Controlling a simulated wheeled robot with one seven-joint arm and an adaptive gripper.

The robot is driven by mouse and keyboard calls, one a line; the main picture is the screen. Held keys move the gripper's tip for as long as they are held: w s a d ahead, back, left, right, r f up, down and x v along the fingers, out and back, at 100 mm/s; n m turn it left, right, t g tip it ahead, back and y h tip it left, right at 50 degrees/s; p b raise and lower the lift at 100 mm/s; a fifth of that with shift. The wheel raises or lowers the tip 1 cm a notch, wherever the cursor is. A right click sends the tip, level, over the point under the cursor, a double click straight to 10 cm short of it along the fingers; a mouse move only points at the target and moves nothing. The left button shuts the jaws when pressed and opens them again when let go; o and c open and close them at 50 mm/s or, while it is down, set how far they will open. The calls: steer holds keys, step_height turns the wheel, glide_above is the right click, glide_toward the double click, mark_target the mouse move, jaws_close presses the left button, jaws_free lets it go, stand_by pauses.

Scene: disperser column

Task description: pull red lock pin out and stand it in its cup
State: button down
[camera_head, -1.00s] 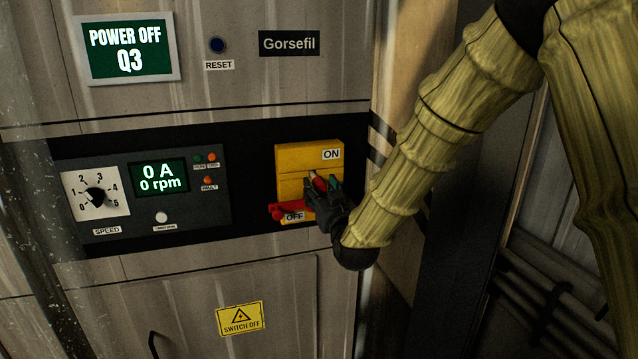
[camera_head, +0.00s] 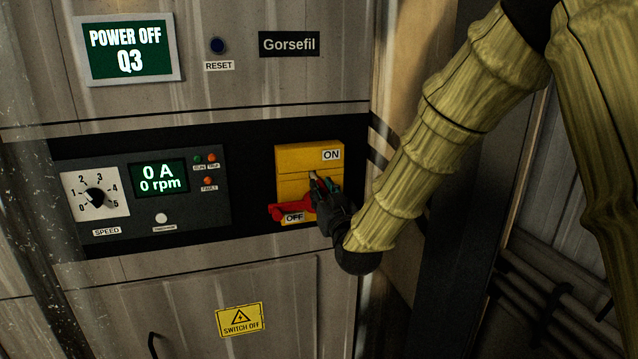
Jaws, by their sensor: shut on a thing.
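My gripper (camera_head: 318,182) is in front of the yellow switch box (camera_head: 296,160), at its lower right part. Its jaws are shut on the red lock pin (camera_head: 320,186), of which only a small bit of red shows between the fingers. I cannot tell whether the pin's far end is still inside the switch. The red switch handle (camera_head: 289,209) points left, just above the OFF label (camera_head: 294,218), and the gripper partly covers its right end. The pin's cup is not in view.
The grey speed panel (camera_head: 144,180) with its knob and display is left of the switch. A POWER OFF screen (camera_head: 129,49) is above. A door handle (camera_head: 153,345) sticks out at the lower left. Pipes (camera_head: 535,300) run along the right side.

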steer(key=shift+s+d+f, duration=0.1)
steer(key=shift+s+d, duration=0.15)
steer(key=shift+s, duration=0.45)
steer(key=shift+s, duration=0.1)
steer(key=shift+b+v, duration=0.65)
steer(key=shift+v, duration=0.95)
